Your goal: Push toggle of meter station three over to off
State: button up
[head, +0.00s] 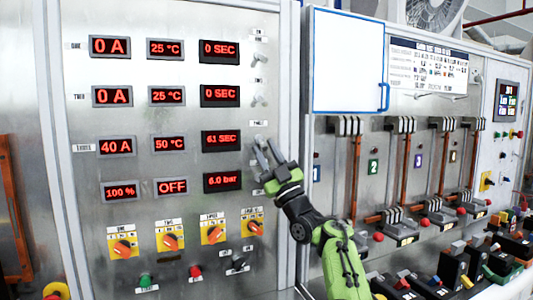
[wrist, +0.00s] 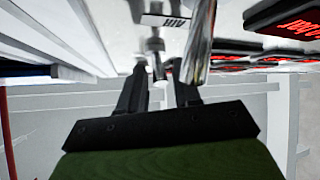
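Meter station three is the third row on the steel panel, with a red current display (head: 116,146) reading 40 A, a 50 °C display (head: 169,146) and a 61 SEC display (head: 221,141). Its toggle is at the right end of the row, mostly hidden by my gripper (head: 267,154) in the head view. My gripper is close to the panel there, its two fingers apart. In the wrist view my gripper (wrist: 159,78) shows a gap between dark fingers. A shiny metal lever (wrist: 199,42) stands beside the right finger; I cannot tell whether they touch.
The toggles of station one (head: 260,61) and station two (head: 260,100) are above my gripper. Orange rotary knobs (head: 170,240) and push buttons (head: 196,271) are below. A white cabinet door with a blue handle (head: 384,97) and breaker racks (head: 400,125) stand to the right.

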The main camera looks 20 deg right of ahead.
jog(key=shift+o, duration=0.5)
jog(key=shift+s, duration=0.1)
jog(key=b+v, duration=1)
jog(key=v, duration=0.5)
jog(key=shift+s+f, duration=0.25)
jog(key=shift+d, duration=0.1)
